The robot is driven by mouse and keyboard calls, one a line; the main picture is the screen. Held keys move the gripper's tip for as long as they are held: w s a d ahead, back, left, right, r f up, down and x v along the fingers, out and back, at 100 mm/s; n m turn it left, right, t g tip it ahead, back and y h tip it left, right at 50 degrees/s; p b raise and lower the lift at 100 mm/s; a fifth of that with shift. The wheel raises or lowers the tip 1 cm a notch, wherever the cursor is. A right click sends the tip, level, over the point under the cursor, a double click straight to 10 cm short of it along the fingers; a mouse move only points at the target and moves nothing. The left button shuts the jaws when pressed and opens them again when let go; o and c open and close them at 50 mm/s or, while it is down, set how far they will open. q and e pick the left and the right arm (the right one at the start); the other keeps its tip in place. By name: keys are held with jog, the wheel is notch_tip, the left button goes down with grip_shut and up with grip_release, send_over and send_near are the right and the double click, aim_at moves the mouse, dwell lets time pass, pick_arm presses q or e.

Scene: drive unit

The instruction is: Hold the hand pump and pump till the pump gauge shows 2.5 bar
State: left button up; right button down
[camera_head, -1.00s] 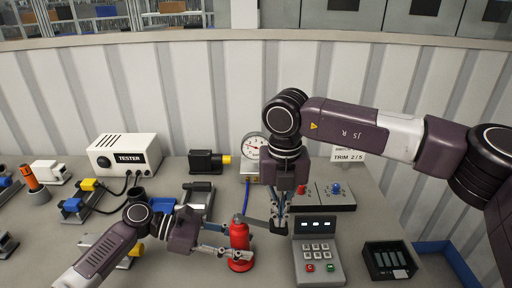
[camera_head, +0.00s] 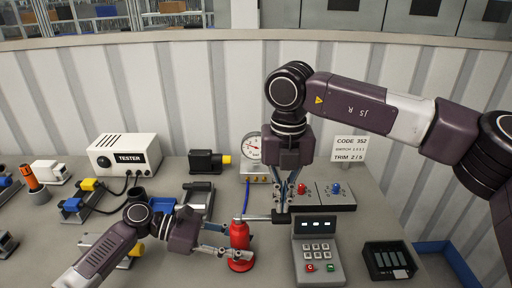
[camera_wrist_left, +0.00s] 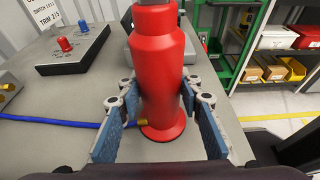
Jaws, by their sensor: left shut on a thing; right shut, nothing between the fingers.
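The red hand pump (camera_head: 239,238) stands upright on the table; its body fills the middle of the left wrist view (camera_wrist_left: 162,75). My left gripper (camera_head: 226,241) is shut on the pump body, with a blue-padded finger on each side. The pump's grey lever (camera_head: 258,217) points right and is about level. My right gripper (camera_head: 282,205) is shut and empty, pointing down at the lever's dark end, apparently touching it. The round white pump gauge (camera_head: 252,147) stands behind, its lower right edge close to my right arm. Its needle is too small to read.
A blue hose (camera_head: 246,200) runs from the pump toward the gauge. A keypad box (camera_head: 318,250) stands right of the pump, with a switch box (camera_head: 330,196) behind it. The white tester (camera_head: 125,155) and several small parts fill the left side.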

aim_at(279, 218)
dwell(1.5)
jog(key=shift+f, duration=0.1)
dwell(0.4)
jog(key=shift+a+f, duration=0.2)
jog(key=shift+f, duration=2.35)
jog(key=shift+d+r, duration=0.2)
jog(key=shift+r, duration=2.45)
jog(key=shift+r, duration=0.1)
jog(key=shift+r, duration=2.4)
